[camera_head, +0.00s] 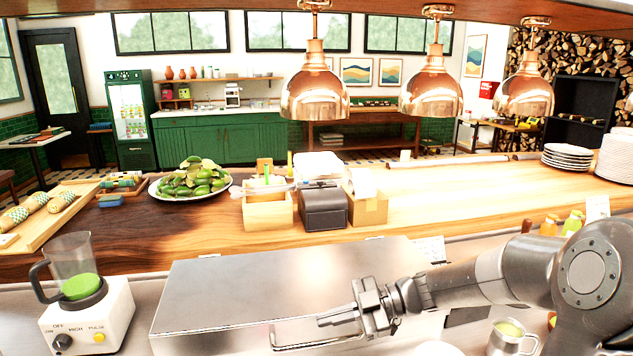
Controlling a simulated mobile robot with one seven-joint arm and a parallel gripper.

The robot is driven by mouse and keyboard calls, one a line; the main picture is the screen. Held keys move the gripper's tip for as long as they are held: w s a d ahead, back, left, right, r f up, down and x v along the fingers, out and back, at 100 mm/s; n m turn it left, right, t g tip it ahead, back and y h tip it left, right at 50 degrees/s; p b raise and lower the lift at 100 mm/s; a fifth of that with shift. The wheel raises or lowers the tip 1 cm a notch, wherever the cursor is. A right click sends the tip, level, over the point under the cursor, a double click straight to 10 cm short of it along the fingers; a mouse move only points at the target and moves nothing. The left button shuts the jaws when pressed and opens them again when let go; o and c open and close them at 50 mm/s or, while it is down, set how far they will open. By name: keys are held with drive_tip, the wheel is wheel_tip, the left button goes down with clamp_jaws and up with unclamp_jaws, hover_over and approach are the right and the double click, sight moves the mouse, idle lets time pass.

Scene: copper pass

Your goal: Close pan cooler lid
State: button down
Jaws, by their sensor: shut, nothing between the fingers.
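The stainless steel pan cooler lid (265,280) is in the lower middle, a broad plain metal panel that looks roughly flat.
A blender (85,312) stands left of the lid. A mug (508,338) and several bottles are at the right by my arm. Behind is a wooden counter (440,195) with a plate of green produce (190,178) and wooden boxes (267,208). Copper lamps (430,92) hang above.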

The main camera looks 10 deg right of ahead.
sight(332, 343)
drive_tip(key=shift+n+t, duration=0.3)
drive_tip(key=shift+n, duration=0.6)
drive_tip(key=shift+s+f, duration=0.15)
drive_tip(key=shift+f, duration=3.15)
drive_tip(key=shift+d+f, duration=0.1)
